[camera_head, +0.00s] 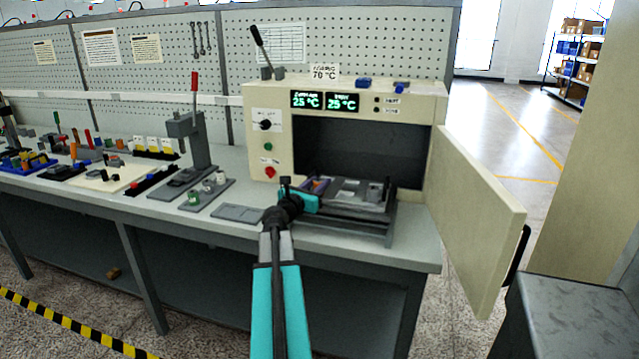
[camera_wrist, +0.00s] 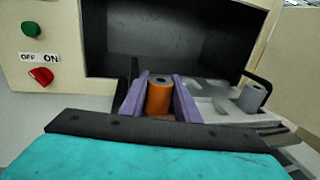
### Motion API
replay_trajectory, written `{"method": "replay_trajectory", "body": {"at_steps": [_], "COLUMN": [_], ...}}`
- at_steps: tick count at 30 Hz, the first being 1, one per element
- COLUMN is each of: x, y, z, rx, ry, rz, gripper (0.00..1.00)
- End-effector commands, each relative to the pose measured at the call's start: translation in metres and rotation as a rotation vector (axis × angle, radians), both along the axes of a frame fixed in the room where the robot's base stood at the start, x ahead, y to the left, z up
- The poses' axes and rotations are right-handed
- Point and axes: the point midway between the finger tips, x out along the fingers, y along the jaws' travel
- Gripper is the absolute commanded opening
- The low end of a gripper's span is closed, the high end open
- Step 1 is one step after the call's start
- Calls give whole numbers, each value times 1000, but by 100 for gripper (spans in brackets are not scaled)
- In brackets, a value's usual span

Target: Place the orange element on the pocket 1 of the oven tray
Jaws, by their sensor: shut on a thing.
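The orange element (camera_wrist: 158,97) is an upright cylinder with a grey top that has a dark hole. My gripper (camera_wrist: 158,98) is shut on it, with purple fingers on its left and right sides in the wrist view. In the head view my gripper (camera_head: 318,186) is at the left part of the oven tray, in front of the oven opening. The oven tray (camera_head: 345,198) is pulled out of the oven (camera_head: 270,140). A grey cylinder (camera_wrist: 252,97) stands on the tray's right side. Pocket 1 cannot be made out, and whether the element touches the tray is hidden.
The oven door (camera_head: 475,220) stands wide open at the right. A lever press (camera_head: 197,140) and a grey plate (camera_head: 238,213) are on the bench to the left. The oven's dark inside looks empty. A tray handle (camera_wrist: 258,78) rises at the right.

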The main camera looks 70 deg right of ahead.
Motion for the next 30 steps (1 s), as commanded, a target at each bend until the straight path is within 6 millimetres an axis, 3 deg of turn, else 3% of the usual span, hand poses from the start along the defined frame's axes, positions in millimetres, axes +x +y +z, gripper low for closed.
{"method": "replay_trajectory", "body": {"at_steps": [3,4,7,20,30], "x": [0,0,0,1,6], "y": [0,0,0,0,27], "z": [-3,-3,-2,3,2], "rx": [0,0,0,-2,-2], "ry": [0,0,0,-1,-1], "rz": [0,0,0,3,7], "gripper": [6,30,47,47,47]}}
